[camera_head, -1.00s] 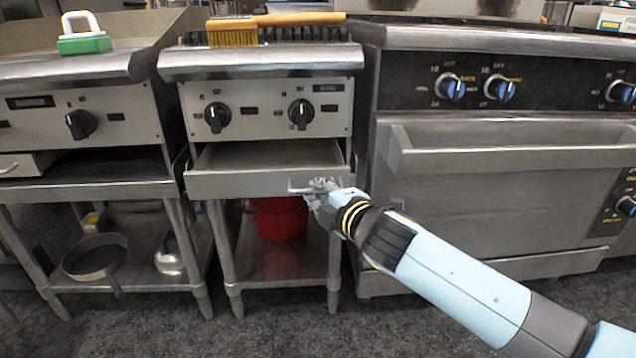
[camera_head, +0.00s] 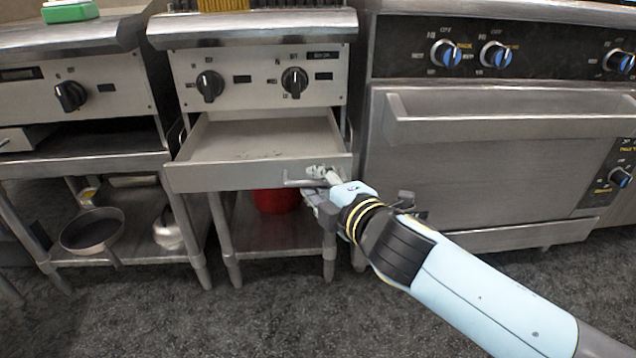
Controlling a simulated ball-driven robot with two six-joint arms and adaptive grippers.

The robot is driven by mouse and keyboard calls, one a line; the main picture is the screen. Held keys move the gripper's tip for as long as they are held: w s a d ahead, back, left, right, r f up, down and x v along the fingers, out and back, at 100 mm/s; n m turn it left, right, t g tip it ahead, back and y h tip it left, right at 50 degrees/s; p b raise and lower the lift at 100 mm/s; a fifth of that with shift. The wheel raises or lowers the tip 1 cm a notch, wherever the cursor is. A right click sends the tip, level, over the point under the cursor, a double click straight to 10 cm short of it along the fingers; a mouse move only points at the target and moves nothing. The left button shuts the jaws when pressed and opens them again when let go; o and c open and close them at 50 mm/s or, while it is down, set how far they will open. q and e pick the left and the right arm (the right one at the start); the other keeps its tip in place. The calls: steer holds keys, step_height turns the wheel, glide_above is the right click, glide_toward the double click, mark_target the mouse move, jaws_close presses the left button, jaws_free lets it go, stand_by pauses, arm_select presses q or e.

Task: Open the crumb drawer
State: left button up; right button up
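The crumb drawer (camera_head: 235,178) is a shallow steel tray under the two-knob grill in the middle. It is pulled partway out, and its flat bottom shows. Its bar handle (camera_head: 296,183) is on the right part of the front panel. My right gripper (camera_head: 318,180) is at the right end of this handle, with its fingers closed around the bar. The fingers partly hide the handle, and the fingertips are small in view. My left gripper is not in view.
A red bucket (camera_head: 275,200) stands on the shelf below the drawer. A pan (camera_head: 92,230) lies on the left shelf. A large oven (camera_head: 490,165) with a protruding door handle stands close on the right. The floor in front is clear.

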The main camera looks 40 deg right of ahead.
steer(key=shift+o, duration=0.9)
steer(key=v, duration=1.2)
steer(key=shift+w, duration=0.1)
